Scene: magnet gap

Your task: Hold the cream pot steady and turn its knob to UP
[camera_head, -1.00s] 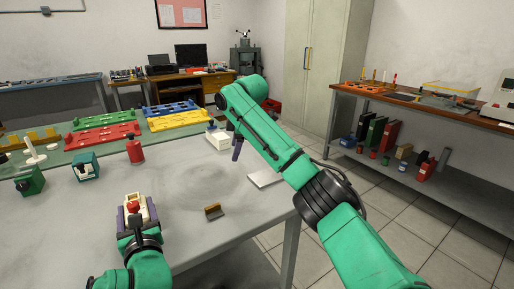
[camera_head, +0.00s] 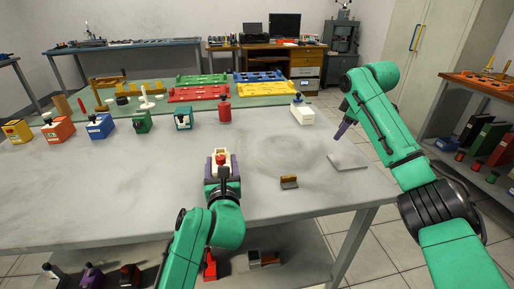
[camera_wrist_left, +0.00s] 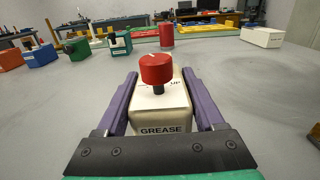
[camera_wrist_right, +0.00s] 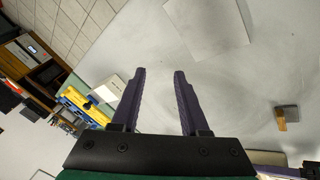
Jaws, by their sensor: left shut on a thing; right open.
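The cream pot (camera_wrist_left: 160,108) stands between the purple fingers of my left gripper (camera_wrist_left: 158,85), which is shut on its sides. It carries a red round knob (camera_wrist_left: 157,68) on a dark stem, and its front reads GREASE. A small mark shows on its top beside the knob; I cannot read it surely. In the head view the pot (camera_head: 221,171) is at the table's near middle. My right gripper (camera_head: 342,132) is open and empty above the table's right part, apart from the pot. Its open fingers also show in the right wrist view (camera_wrist_right: 160,75).
A brown-and-grey small block (camera_head: 289,183) lies right of the pot. A flat pale plate (camera_head: 347,162) lies below my right gripper. A white box with a blue top (camera_head: 302,114), a red cylinder (camera_head: 225,112) and several coloured boxes stand farther back. The table between is clear.

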